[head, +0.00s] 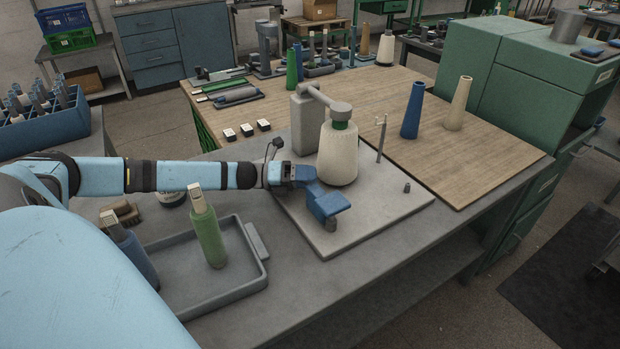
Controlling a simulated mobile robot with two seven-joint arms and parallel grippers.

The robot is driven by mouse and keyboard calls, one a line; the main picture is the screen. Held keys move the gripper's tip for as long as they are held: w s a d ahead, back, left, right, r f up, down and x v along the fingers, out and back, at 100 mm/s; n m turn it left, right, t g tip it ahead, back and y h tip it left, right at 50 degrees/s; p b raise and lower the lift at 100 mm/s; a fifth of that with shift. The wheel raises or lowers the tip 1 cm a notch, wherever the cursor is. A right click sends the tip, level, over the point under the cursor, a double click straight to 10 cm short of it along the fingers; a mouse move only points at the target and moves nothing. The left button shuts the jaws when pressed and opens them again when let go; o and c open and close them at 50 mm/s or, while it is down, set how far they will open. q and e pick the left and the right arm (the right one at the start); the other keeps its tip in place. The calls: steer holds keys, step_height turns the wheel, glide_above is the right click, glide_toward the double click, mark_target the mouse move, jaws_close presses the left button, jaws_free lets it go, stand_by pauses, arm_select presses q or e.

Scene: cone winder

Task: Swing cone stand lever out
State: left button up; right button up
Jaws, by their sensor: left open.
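The cone stand has a grey base plate (381,213) on the grey bench, with a grey upright block (304,124) on it. A grey arm (323,98) reaches from the block to a round cap over the cream yarn cone (338,155). The cone stands upright, with a bit of green core showing at its top. A thin post (382,138) stands right of the cone. My left gripper (331,209) is blue and open, low over the plate in front of the cone. A small grey piece shows under its tip; I cannot tell whether it is a finger or the lever. My right gripper is not in view.
A blue cone (413,110) and a cream cone (459,104) stand on the wooden top. The plate's right side is mostly free.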

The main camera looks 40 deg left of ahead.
arm_select(q)
steer(key=shift+w+d, duration=0.2)
steer(key=shift+d, duration=0.05)
jaws_close()
steer(key=shift+s+a+r+n+t+y+p, duration=0.15)
steer(key=shift+s+n+t+y+p, duration=0.2)
steer(key=shift+n+t+y+p, duration=0.55)
steer(key=shift+s+t+y+p, duration=0.2)
steer(key=shift+t+y+p, duration=0.1)
steer(key=shift+p, duration=0.9)
steer(key=shift+s+a+n+t+y+p, duration=0.15)
steer(key=shift+n+t+y+p, duration=0.15)
steer(key=shift+n+y+p, duration=0.15)
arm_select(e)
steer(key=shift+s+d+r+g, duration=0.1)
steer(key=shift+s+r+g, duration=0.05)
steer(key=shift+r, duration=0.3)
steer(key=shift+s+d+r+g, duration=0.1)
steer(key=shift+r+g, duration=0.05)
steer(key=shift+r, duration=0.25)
arm_select(q)
steer(key=shift+f, duration=0.2)
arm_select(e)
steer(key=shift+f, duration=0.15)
